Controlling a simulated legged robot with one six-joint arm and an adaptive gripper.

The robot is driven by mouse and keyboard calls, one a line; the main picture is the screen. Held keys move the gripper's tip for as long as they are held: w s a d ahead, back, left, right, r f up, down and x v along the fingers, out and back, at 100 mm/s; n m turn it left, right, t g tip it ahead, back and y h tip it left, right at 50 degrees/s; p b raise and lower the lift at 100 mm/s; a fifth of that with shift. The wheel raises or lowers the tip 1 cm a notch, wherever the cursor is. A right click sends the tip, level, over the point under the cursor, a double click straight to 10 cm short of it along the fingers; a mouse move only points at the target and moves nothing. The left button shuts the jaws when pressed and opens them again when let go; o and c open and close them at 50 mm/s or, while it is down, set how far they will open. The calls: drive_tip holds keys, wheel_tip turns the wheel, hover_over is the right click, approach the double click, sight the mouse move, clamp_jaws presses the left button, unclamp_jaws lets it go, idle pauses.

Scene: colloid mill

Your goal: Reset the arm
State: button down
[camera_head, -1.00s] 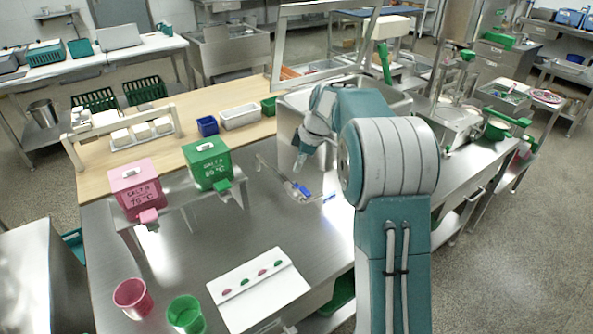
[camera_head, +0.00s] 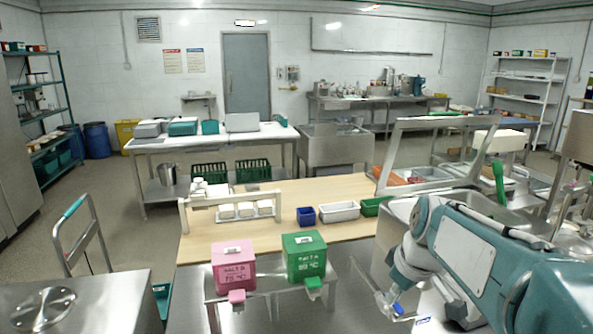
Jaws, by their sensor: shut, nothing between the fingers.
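My teal and grey arm (camera_head: 490,255) fills the lower right of the head view, bent at a joint above the metal worktop. My gripper (camera_head: 456,311) is low under the arm, partly covered by the arm links. It is shut with nothing between the fingers. It is to the right of a blue-ended metal tool (camera_head: 397,308) on the worktop, and I see no contact between them.
A pink box (camera_head: 233,267) and a green box (camera_head: 304,257) sit on a metal stand left of my arm. A metal sink (camera_head: 405,208) lies behind my arm.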

drive_tip(key=s+m+t, duration=0.1)
drive_tip(key=s+m, duration=0.1)
drive_tip(key=s, duration=0.4)
drive_tip(key=s+a+f+m+h, duration=0.1)
drive_tip(key=s+m, duration=0.1)
drive_tip(key=s, duration=0.4)
drive_tip(key=s+a+f+m+t, duration=0.1)
drive_tip(key=s+m, duration=0.2)
drive_tip(key=s, duration=0.3)
drive_tip(key=shift+s+a+f+t, duration=0.25)
drive_tip(key=shift+s+t, duration=0.05)
drive_tip(key=shift+s, duration=0.05)
